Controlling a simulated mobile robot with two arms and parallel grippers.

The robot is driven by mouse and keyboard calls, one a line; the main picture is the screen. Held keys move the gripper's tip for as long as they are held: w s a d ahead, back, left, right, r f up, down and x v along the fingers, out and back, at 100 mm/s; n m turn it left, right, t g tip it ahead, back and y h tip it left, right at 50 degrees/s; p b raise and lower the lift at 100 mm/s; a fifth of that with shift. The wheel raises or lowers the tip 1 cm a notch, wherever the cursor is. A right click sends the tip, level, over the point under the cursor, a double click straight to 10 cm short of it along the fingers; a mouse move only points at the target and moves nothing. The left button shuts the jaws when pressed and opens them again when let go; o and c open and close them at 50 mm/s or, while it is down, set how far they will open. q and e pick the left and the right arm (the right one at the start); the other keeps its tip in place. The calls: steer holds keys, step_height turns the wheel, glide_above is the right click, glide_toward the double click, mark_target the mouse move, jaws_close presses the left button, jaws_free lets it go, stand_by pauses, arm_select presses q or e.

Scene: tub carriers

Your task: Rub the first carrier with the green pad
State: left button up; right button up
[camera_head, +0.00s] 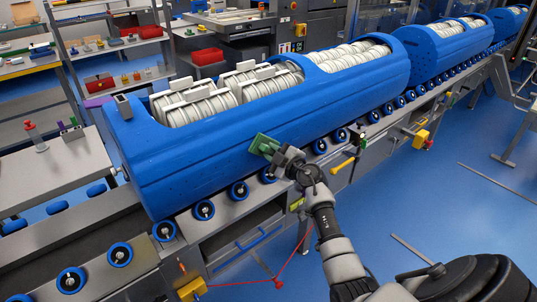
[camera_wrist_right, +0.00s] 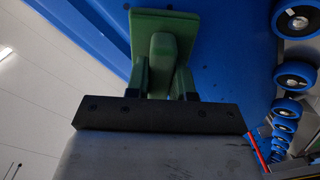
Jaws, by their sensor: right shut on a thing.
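The first carrier (camera_head: 220,148) is the large blue rounded tub nearest me in the head view, lying on the roller line with white ribbed parts in its open top. Its blue side also fills much of the right wrist view (camera_wrist_right: 225,60). My right gripper (camera_head: 279,155) is shut on the green pad (camera_head: 264,145) at the carrier's near side. In the right wrist view the pad (camera_wrist_right: 178,22) is a flat green plate with a grip block between the fingers (camera_wrist_right: 162,78). The pad is at or very close to the blue wall; I cannot tell whether it touches. My left gripper is not in view.
Blue-rimmed rollers (camera_head: 238,190) run along the carrier's near lower edge. A second blue carrier (camera_head: 440,50) stands farther along the line. A yellow handle (camera_head: 343,164) and a red cord (camera_head: 292,262) are below the rollers. Shelves (camera_head: 110,45) stand behind on the left.

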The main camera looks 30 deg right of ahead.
mark_target(257, 153)
steer(key=d, duration=0.3)
steer(key=shift+w+d+r+p, duration=0.2)
steer(key=shift+w+d+p, duration=0.05)
steer(key=shift+d+p, duration=0.1)
steer(key=shift+a+f, duration=0.1)
steer(key=shift+a+p, duration=0.65)
steer(key=shift+p, duration=0.2)
steer(key=shift+a+p, duration=0.6)
steer(key=shift+a, duration=0.15)
steer(key=shift+s+a, duration=0.1)
steer(key=shift+a, duration=0.3)
steer(key=shift+s+a+p, duration=0.1)
steer(key=shift+a+p, duration=0.8)
steer(key=shift+p, duration=0.1)
steer(key=shift+a+p, duration=0.5)
steer(key=shift+a, duration=0.5)
